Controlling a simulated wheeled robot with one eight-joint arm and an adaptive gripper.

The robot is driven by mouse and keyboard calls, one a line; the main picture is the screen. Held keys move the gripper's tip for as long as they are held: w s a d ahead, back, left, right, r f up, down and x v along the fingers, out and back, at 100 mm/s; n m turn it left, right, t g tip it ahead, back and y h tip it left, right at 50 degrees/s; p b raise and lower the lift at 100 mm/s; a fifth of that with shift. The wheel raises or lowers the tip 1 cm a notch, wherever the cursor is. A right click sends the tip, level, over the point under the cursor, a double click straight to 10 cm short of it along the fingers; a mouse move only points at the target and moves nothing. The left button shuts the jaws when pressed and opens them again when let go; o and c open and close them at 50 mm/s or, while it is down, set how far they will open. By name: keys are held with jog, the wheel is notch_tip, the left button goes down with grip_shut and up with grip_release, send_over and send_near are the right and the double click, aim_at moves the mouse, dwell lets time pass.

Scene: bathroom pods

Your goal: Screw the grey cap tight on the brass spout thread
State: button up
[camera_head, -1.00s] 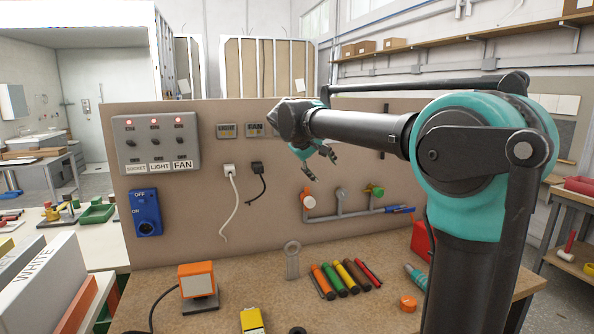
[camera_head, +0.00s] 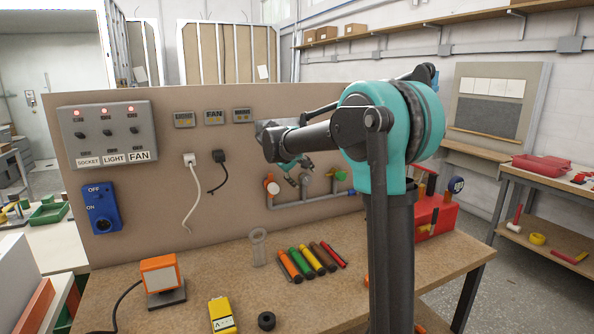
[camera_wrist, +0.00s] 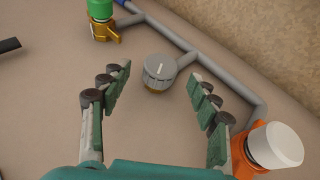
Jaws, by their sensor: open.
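The grey cap (camera_wrist: 160,70) has a white line on its top and sits on the middle pipe outlet. A little brass (camera_wrist: 154,90) shows under its near edge; how far the cap is down on the thread cannot be told. My gripper (camera_wrist: 157,84) is open, with one finger to each side of the cap and gaps on both sides, touching nothing visible. In the head view my gripper (camera_head: 299,171) is at the panel over the middle outlet, and the cap is mostly hidden there.
An orange fitting with a white cap (camera_wrist: 275,147) is close to my right finger. A brass fitting with a green cap (camera_wrist: 100,10) is at upper left. Grey pipe (camera_wrist: 220,72) joins the outlets. Colored tubes (camera_head: 308,262) and a red toolbox (camera_head: 435,215) are on the bench.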

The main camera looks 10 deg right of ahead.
jog(key=shift+x, duration=1.05)
jog(key=shift+c, duration=0.6)
jog(key=c, duration=1.2)
jog(key=shift+d+r+g+y, duration=0.1)
jog(key=shift+d+g+y, duration=0.2)
jog(key=shift+y, duration=0.4)
jog(key=shift+a+m+g+y, duration=0.15)
jog(key=shift+m+g+y, duration=0.2)
jog(key=shift+y, duration=0.45)
jog(key=shift+w+d+r+g+y, duration=0.1)
jog(key=shift+d+g+y, duration=0.2)
jog(key=shift+y, duration=0.3)
jog(key=shift+m+g+y, duration=0.25)
jog(key=shift+m+y, duration=0.1)
jog(key=shift+y, duration=0.55)
